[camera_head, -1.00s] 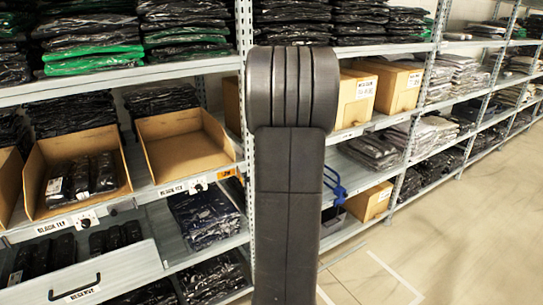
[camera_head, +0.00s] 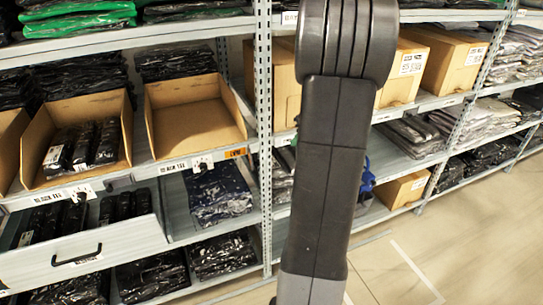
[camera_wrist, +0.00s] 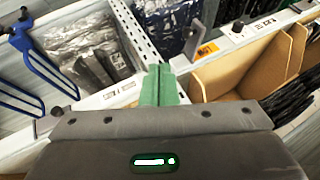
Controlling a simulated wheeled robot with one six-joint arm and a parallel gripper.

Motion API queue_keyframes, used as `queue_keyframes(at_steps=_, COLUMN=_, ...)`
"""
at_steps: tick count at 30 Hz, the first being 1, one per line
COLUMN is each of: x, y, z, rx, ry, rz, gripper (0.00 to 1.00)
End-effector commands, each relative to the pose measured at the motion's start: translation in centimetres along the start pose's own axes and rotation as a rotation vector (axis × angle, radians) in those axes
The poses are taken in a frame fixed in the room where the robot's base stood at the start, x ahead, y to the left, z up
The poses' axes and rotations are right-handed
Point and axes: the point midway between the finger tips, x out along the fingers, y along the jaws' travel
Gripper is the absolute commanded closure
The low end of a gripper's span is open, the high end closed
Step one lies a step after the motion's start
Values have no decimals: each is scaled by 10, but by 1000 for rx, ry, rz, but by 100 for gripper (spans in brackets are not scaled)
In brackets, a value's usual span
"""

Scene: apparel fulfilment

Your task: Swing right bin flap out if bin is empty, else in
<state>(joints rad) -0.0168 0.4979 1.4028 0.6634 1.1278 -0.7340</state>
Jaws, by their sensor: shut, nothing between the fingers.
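The right bin (camera_head: 195,125) is a brown open carton on the middle shelf, and it looks empty. It also shows at the right of the wrist view (camera_wrist: 252,72). On the shelf edge below it, an orange tag (camera_head: 236,153) is uncovered. In the wrist view, a grey plate (camera_wrist: 195,40) stands out from the edge beside this orange tag (camera_wrist: 207,50); it looks like the flap swung outward. My gripper (camera_wrist: 160,70) has green fingers, shut and empty, near the shelf upright, left of the tag. My arm hides it in the head view.
The left bin (camera_head: 35,150) holds several black packs. A metal upright (camera_head: 264,130) stands right of the empty bin. Blue hooks (camera_wrist: 45,65) stick out beyond it. A handled drawer (camera_head: 125,248) juts out below. Open floor (camera_head: 450,245) lies at the right.

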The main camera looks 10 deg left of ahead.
Motion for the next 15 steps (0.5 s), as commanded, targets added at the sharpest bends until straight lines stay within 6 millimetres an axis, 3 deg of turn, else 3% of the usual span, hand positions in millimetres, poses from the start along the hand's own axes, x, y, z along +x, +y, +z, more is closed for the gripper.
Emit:
queue_keyframes(at_steps=5, x=14, y=-1, z=0, rx=1, ry=-2, rz=-3, gripper=100)
queue_keyframes(at_steps=15, x=82, y=-2, z=0, rx=1, ry=-6, rz=-3, gripper=100)
